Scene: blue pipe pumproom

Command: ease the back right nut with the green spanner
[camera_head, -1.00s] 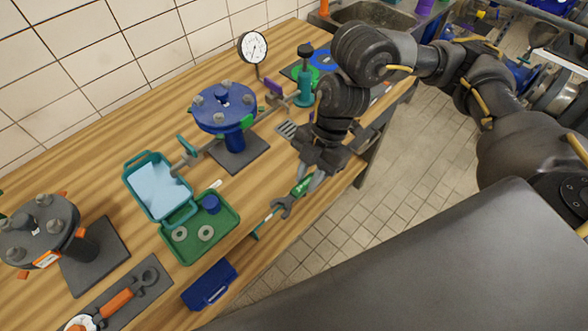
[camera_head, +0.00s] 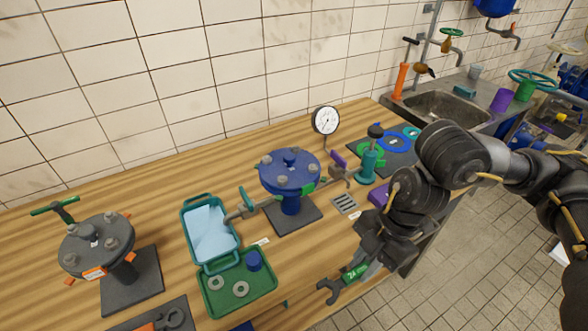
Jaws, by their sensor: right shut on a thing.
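My right gripper (camera_head: 368,264) is shut on the green spanner (camera_head: 354,273) over the front right of the bench. The spanner's grey open jaw (camera_head: 329,290) points down and left, clear of any nut. The blue round flange (camera_head: 288,168) stands on a dark base plate, behind and left of the gripper. Several grey nuts sit around its top, one at the back right (camera_head: 313,166). A dark grey flange (camera_head: 96,243) with several nuts stands at the left. My left gripper is not in view.
A teal tray (camera_head: 196,263) and a green tray (camera_head: 271,294) with washers and a blue cap lie between the flanges. A pressure gauge (camera_head: 326,121), a teal valve (camera_head: 369,165) and a drain grate (camera_head: 343,215) are near the blue flange. A sink (camera_head: 446,108) is at the back right.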

